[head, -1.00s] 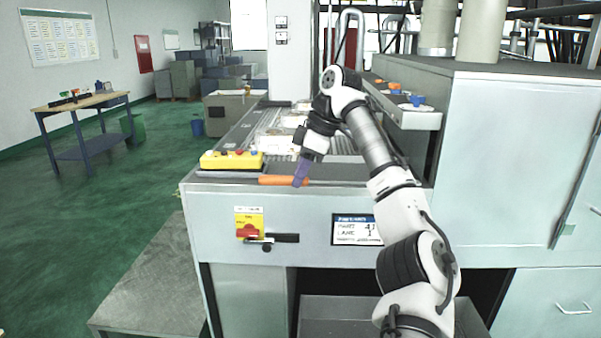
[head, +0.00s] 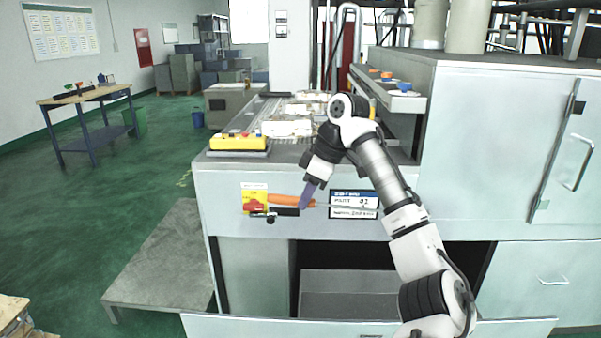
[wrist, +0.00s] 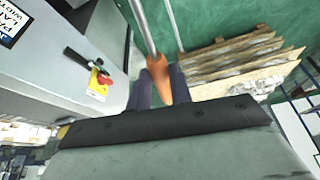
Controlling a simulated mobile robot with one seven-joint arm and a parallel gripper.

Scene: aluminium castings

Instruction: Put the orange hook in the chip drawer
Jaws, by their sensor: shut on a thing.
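The orange hook has an orange handle (head: 286,200) and a thin metal rod that reaches right, across the front of the machine. My gripper (head: 308,196) is shut on the handle near the rod end and holds it level in front of the machine's upper panel. In the wrist view the orange handle (wrist: 161,78) sits between the dark fingers, with the rod running away toward the top. A drawer (head: 345,295) low in the machine stands pulled out, and its wide front (head: 270,327) shows at the bottom edge. Its inside looks empty where visible.
A red-and-yellow switch plate (head: 254,197) and a label screen (head: 354,203) are behind the hook. A yellow control box (head: 238,142) sits on the machine top. A low grey platform (head: 165,260) stands left of the drawer.

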